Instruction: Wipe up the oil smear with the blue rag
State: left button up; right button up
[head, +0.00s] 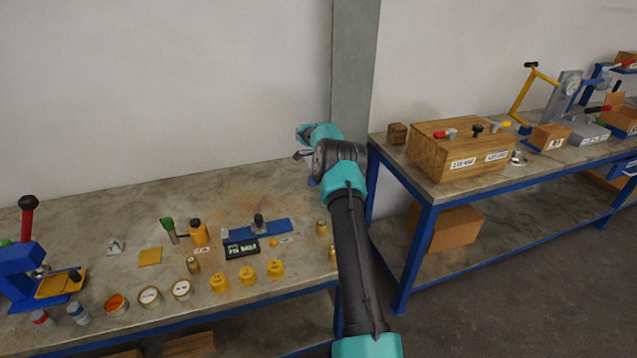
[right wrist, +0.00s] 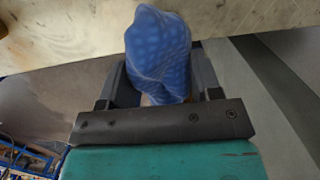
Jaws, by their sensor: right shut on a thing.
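The blue rag (right wrist: 158,50) is bunched up between the fingers of my right gripper (right wrist: 160,78) in the right wrist view. The gripper is shut on it. In the head view my right arm reaches to the back right end of the left workbench, and its own wrist largely hides the gripper and rag. A faint orange-brown stain (head: 243,203) shows on the benchtop left of my right arm; I cannot tell if it is the oil smear. Whether the rag touches the benchtop is unclear. My left gripper is not in view.
The left workbench (head: 120,215) carries yellow caps (head: 247,273), a blue bar (head: 262,230), a black display (head: 241,249), an orange bottle (head: 199,233) and a blue press (head: 25,275). A wooden box (head: 460,150) stands on the right bench. The left bench's back is mostly clear.

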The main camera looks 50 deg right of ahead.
jog(key=shift+r, duration=1.55)
